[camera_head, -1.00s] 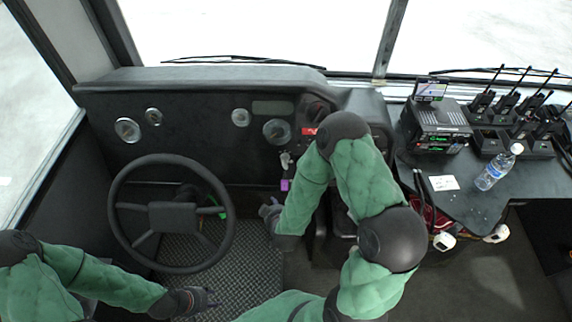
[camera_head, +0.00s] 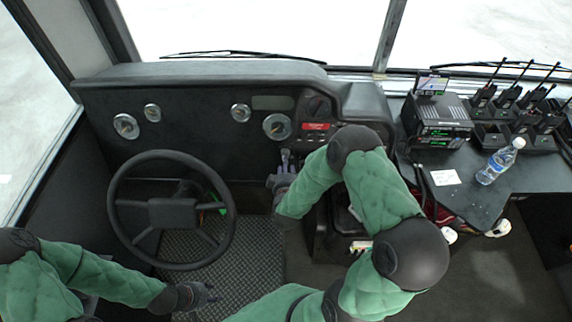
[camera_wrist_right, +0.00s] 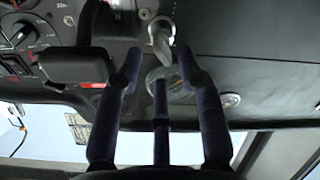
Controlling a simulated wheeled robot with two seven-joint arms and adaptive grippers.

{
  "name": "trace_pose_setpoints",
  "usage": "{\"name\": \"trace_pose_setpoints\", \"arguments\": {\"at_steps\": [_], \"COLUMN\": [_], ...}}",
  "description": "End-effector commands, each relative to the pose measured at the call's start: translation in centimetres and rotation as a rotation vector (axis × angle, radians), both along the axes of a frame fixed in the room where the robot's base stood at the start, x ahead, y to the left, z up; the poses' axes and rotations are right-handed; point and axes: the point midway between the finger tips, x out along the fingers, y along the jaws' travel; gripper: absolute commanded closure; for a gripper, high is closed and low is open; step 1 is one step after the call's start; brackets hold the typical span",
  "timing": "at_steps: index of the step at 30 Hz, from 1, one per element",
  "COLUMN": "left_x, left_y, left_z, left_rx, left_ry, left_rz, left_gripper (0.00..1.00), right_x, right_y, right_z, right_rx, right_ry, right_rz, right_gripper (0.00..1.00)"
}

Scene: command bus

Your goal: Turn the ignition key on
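The silver ignition key (camera_wrist_right: 161,40) sits in the dashboard and shows near the top middle of the right wrist view. In the head view the key area lies at my right gripper (camera_head: 281,172), below the round gauge, and is mostly covered by the fingers. In the right wrist view my right gripper (camera_wrist_right: 157,68) has its dark fingers spread apart, with the key just beyond and between their tips. I cannot tell whether any finger touches it. My left gripper (camera_head: 205,295) is low beside the steering wheel, empty, with its fingers apart.
The steering wheel (camera_head: 172,156) stands left of my right gripper. The dashboard (camera_head: 190,115) with gauges runs behind it. A side table (camera_head: 470,200) at the right holds a radio unit (camera_head: 440,122), a water bottle (camera_head: 500,161) and several handheld radios.

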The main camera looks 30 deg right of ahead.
Motion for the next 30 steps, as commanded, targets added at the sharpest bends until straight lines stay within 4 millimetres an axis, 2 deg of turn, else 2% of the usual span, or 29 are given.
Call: {"name": "trace_pose_setpoints", "arguments": {"at_steps": [6,18,19,21,23,30], "left_x": [0.0,0.0,0.0,0.0,0.0,0.0], "left_y": [0.0,0.0,0.0,0.0,0.0,0.0], "left_z": [-0.9,-0.9,-0.9,-0.9,-0.9,-1.0], "left_rx": [0.0,0.0,0.0,0.0,0.0,0.0], "left_ry": [0.0,0.0,0.0,0.0,0.0,0.0], "left_rz": [0.0,0.0,0.0,0.0,0.0,0.0], "left_gripper": [0.6,0.6,0.6,0.6,0.6,0.6], "right_x": [2.1,2.7,2.7,2.7,2.7,2.7], "right_y": [-1.3,-1.6,-1.6,-1.6,-1.6,-1.6], "right_z": [-0.9,-1.0,-1.0,-1.0,-1.1,-1.1], "right_rx": [0.001,0.001,0.001,0.001,0.001,0.002], "right_ry": [-0.001,0.0,0.0,0.0,0.0,0.0], "right_rz": [0.0,0.001,0.001,0.001,0.001,0.001], "right_gripper": [0.62,0.62,0.65,0.85,1.0,1.0]}}
